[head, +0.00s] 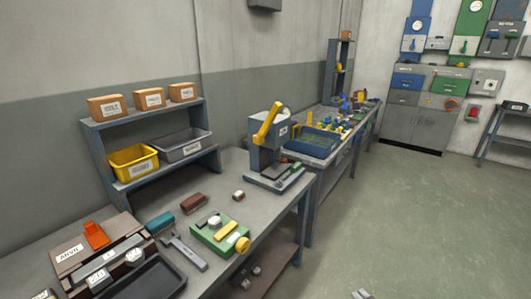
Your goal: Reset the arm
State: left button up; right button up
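A small grey piece at the bottom left edge (43,294) looks like the tip of my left gripper, over the front of the bench. Another light grey piece at the bottom edge (362,294) looks like part of my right gripper, in front of the bench over the floor. Both are mostly cut off, so their fingers cannot be made out. A grey press (264,158) with a raised, tilted yellow lever arm (267,124) stands at the far end of the near bench. No gripper is close to it.
A blue bin (313,141) sits on the bench beyond. The floor (400,220) at right is open.

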jog(key=s+d+f+m+g+h+p, duration=0.2)
jog(key=s+f+m+g+h+p, duration=0.1)
jog(key=s+f+m+p, duration=0.35)
jog(key=s+d+f+m+g+h+p, duration=0.25)
jog(key=s+f+m, duration=0.25)
jog(key=s+f, duration=0.4)
pick_arm(q)
jog(key=s+a+r+p, duration=0.2)
jog(key=s+r+p, duration=0.1)
jog(key=s, duration=0.5)
jog(key=s+a+r+p, duration=0.2)
jog(key=s+r+p, duration=0.1)
jog(key=s+p, duration=0.3)
jog(key=shift+s+a+r+g, duration=0.15)
jog(key=shift+s+a+g, duration=0.15)
jog(key=shift+s, duration=0.95)
pick_arm(e)
jog(key=s+a+f+m+g, duration=0.2)
jog(key=s+a, duration=0.1)
jog(key=s, duration=0.5)
jog(key=s+a+f+m+g, duration=0.2)
jog(key=s+a+m+g, duration=0.1)
jog(key=s, duration=0.6)
jog(key=s+a+f+m+g, duration=0.2)
jog(key=s+a+f, duration=0.1)
jog(key=s, duration=0.6)
jog(key=shift+a+m, duration=0.35)
jog(key=shift+a, duration=0.55)
jog(key=shift+f+y, duration=0.15)
jog(key=shift+y, duration=0.1)
